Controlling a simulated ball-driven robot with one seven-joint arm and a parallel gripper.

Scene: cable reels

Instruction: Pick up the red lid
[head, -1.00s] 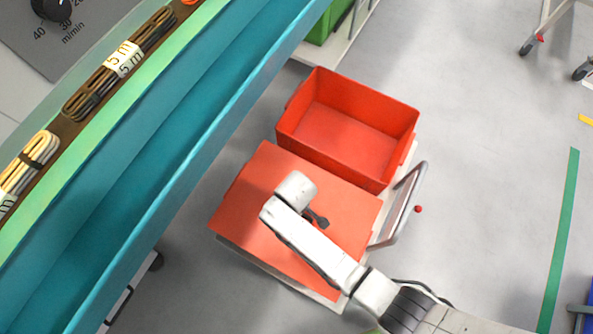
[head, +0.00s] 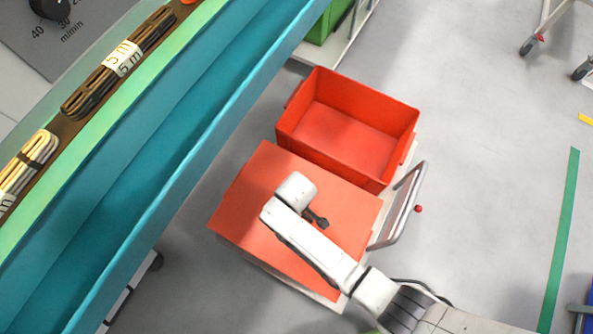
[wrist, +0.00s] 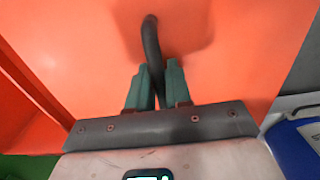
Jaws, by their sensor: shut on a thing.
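The red lid (head: 250,205) is a flat orange-red panel over the cart beside the open bin in the head view. It fills most of the wrist view (wrist: 95,40). A dark curved handle (wrist: 152,45) stands up from the lid. My gripper (wrist: 158,85) has its two green fingers on either side of the handle's lower end, shut on it. In the head view my arm covers the middle of the lid, and the fingertips are hidden there. I cannot tell whether the lid rests on something or is raised.
An open, empty red bin (head: 350,125) stands just behind the lid on the cart. The cart's metal push handle (head: 404,208) is on the right. A teal conveyor (head: 180,165) with cable coils (head: 115,65) runs along the left.

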